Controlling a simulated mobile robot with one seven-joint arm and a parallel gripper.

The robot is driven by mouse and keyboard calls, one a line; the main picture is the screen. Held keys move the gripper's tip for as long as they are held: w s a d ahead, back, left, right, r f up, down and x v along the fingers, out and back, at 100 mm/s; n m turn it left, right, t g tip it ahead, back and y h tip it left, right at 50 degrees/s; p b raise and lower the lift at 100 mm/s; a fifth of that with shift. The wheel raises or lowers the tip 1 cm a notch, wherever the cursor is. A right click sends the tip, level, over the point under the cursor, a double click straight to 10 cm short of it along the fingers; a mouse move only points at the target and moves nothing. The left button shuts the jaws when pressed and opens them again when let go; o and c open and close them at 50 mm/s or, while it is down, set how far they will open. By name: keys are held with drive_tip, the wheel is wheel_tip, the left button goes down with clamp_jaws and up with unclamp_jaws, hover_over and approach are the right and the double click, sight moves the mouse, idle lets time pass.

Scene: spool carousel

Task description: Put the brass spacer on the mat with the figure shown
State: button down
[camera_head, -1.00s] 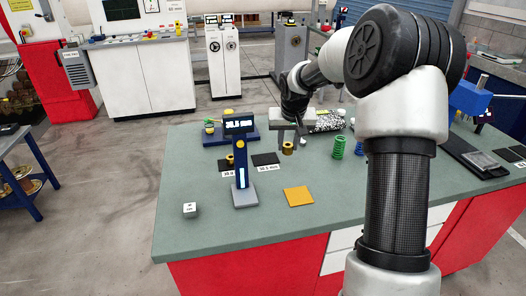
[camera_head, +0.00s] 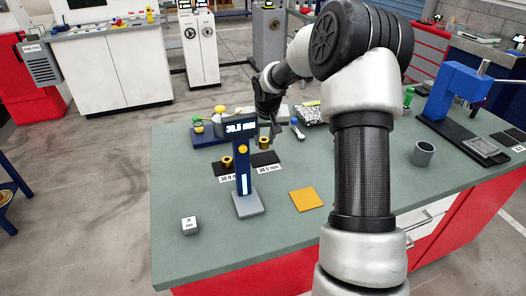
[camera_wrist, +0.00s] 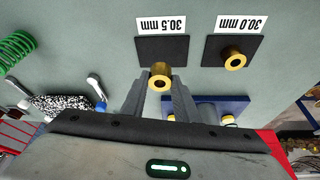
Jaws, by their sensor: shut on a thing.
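My gripper (camera_wrist: 160,84) is shut on a brass spacer (camera_wrist: 160,75), a short ring with a hole. In the head view the held spacer (camera_head: 264,142) is at the back edge of the dark mat labelled 30.5 mm (camera_head: 268,158). In the wrist view it overlaps the edge of that mat (camera_wrist: 162,46); the gap beneath it is unclear. The gauge display (camera_head: 241,127) reads 30.5 mm. A second brass spacer (camera_wrist: 234,60) sits on the other dark mat (camera_wrist: 214,46), labelled 30.0 mm. My gripper is partly hidden in the head view.
The gauge post (camera_head: 243,185) stands in front of the mats. A yellow mat (camera_head: 306,199) and a small white cube (camera_head: 189,225) lie nearer the front. A blue stand (camera_head: 205,133) is behind. A grey cup (camera_head: 423,153) and a blue press (camera_head: 460,90) are right.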

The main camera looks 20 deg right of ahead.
sight(265, 144)
drive_tip(key=shift+f, duration=2.4)
drive_tip(key=shift+f+b, duration=0.15)
drive_tip(key=shift+b, duration=0.15)
drive_tip(key=c, duration=1.4)
unclamp_jaws()
drive_tip(key=shift+r, duration=0.45)
drive_tip(key=p+v, duration=0.1)
drive_tip(key=v, duration=1)
drive_tip(key=shift+s+a+r, duration=0.1)
drive_tip(key=shift+s+r, duration=0.05)
drive_tip(key=shift+s, duration=0.05)
